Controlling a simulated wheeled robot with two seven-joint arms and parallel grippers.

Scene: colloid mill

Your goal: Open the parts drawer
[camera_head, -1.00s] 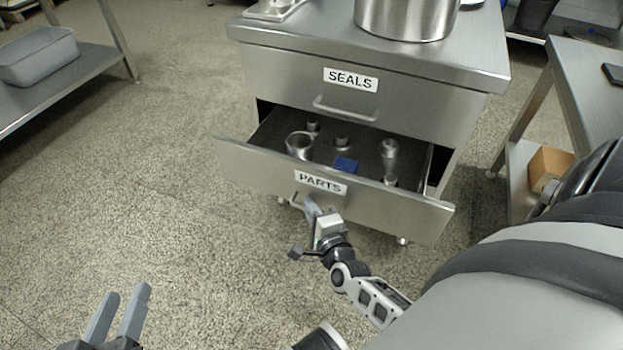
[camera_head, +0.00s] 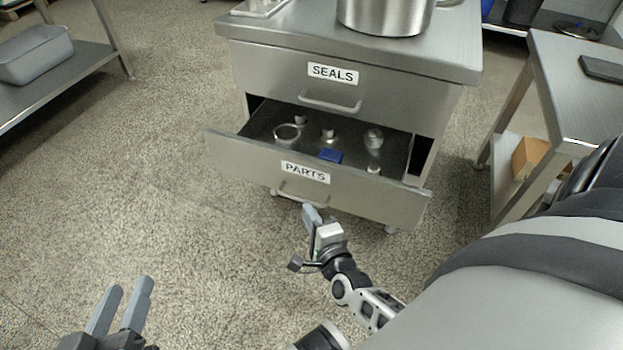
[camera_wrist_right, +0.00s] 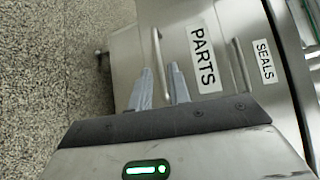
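The parts drawer (camera_head: 330,190), labelled PARTS, is pulled partway out of the steel cabinet. Its bar handle (camera_head: 303,200) is on the front, below the label. In the right wrist view the handle (camera_wrist_right: 160,65) lies ahead of and between my fingers. My right gripper (camera_head: 313,218) is just in front of the handle and looks clear of it. Its two fingers (camera_wrist_right: 162,88) are apart in the wrist view, with nothing held. My left gripper (camera_head: 122,300) is open and empty over the floor at lower left.
Inside the drawer are several metal parts and a blue block (camera_head: 331,155). The closed SEALS drawer (camera_head: 300,80) is above, and a steel pot (camera_head: 385,15) stands on top. A side table (camera_head: 570,85) is at right; a shelf with a grey tub (camera_head: 35,55) is at left.

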